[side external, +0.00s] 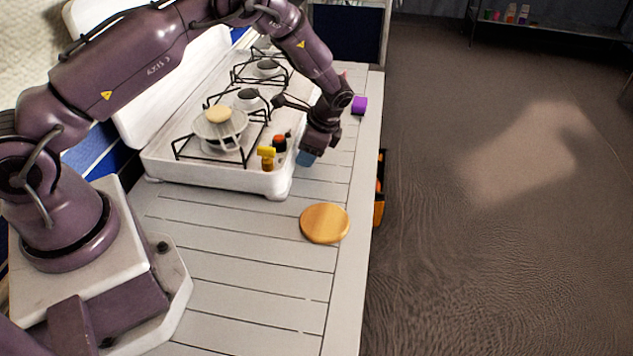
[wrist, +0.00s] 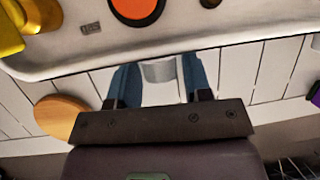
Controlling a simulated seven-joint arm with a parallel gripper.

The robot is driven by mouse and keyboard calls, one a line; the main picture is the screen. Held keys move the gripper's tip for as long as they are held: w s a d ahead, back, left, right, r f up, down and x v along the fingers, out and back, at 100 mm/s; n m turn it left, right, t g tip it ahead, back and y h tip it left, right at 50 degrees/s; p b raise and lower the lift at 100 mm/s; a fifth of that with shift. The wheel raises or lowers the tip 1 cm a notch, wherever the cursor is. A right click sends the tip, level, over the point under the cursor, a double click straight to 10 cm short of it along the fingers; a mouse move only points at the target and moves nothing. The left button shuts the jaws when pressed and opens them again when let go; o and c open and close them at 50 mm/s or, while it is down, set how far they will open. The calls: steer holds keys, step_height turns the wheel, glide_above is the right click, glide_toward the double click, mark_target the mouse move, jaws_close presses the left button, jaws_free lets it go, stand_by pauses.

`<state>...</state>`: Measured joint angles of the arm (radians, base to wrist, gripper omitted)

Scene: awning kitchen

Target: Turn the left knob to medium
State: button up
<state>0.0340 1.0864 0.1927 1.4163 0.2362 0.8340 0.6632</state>
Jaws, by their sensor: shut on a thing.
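The white stove (side external: 215,178) has a yellow knob (side external: 267,158) at its near front corner. It is leftmost in the wrist view (wrist: 10,38). An orange-and-black knob (side external: 280,143) sits just beyond it and shows as an orange disc in the wrist view (wrist: 137,8). My gripper (side external: 306,158) points down over the counter, just off the stove's front edge and apart from both knobs. In the wrist view its blue fingers are shut on a pale grey cylindrical thing (wrist: 158,71) between them. I cannot tell what it is; the side view hides it.
A round wooden board (side external: 325,223) lies on the slatted counter (side external: 235,260) in front of the stove. A purple block (side external: 360,105) lies beyond my gripper. A pale pan (side external: 208,132) with a tan round thing inside stands on the near burner. The near counter is mostly clear.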

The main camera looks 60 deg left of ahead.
steer(key=t+y, duration=0.2)
steer(key=shift+s+d+f+n+t+y, duration=0.2)
steer(key=shift+d+n+t+y, duration=0.1)
steer(key=shift+y, duration=0.1)
steer(key=shift+r+y, duration=0.1)
steer(key=shift+y, duration=0.2)
steer(key=o, duration=1.4)
steer(key=shift+c, duration=0.2)
steer(key=a+v, duration=0.1)
steer(key=v, duration=0.5)
steer(key=shift+r, duration=0.6)
steer(key=shift+d, duration=0.1)
